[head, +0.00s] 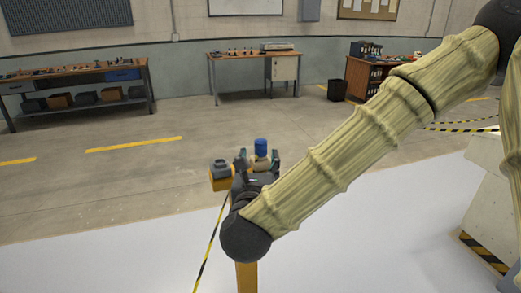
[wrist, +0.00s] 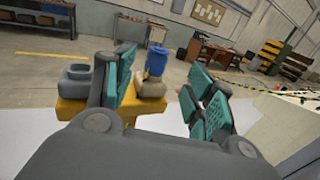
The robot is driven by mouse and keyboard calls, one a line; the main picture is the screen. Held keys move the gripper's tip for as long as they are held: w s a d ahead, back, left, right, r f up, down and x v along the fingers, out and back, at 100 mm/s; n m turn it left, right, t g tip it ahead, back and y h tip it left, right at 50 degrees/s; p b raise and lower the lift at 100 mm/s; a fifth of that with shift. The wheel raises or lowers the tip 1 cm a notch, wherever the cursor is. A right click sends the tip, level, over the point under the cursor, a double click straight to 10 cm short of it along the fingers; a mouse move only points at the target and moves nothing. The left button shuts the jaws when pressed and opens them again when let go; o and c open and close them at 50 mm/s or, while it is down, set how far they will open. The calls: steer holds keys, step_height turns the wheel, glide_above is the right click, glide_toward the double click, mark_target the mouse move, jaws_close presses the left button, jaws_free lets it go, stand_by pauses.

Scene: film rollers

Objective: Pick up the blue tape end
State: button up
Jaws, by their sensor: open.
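The blue tape end (wrist: 157,62) is a small blue cylinder standing upright on a tan rounded base (wrist: 150,84). It also shows in the head view (head: 261,147), just above my gripper (head: 258,163). In the wrist view my gripper (wrist: 163,78) is open, with teal-padded fingers on either side in the picture. The blue piece appears in the gap, nearer the left finger, and seems to lie beyond the fingertips. I see no contact, and the exact depth is unclear. My gripper hides part of the tan base in the head view.
A yellow stand (wrist: 84,113) carries the tan base and a grey block (wrist: 76,77) at left. A pale cabinet (head: 487,195) with striped edging stands at right. Workbenches (head: 255,58) line the far wall. The floor between is open.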

mark_target(261, 148)
steer(key=w+p, duration=0.1)
steer(key=w, duration=0.2)
steer(key=w+p, duration=0.1)
steer(key=w, duration=0.1)
steer(key=shift+w+d, duration=0.2)
steer(key=shift+w, duration=0.2)
steer(key=shift+w+d+f+p, duration=0.15)
steer(key=shift+w+p, duration=0.4)
steer(key=shift+w, duration=0.55)
steer(key=shift+w+f+p, duration=0.15)
steer(key=shift+w+p, duration=0.4)
steer(key=shift+w, duration=0.5)
steer(key=c, duration=1.2)
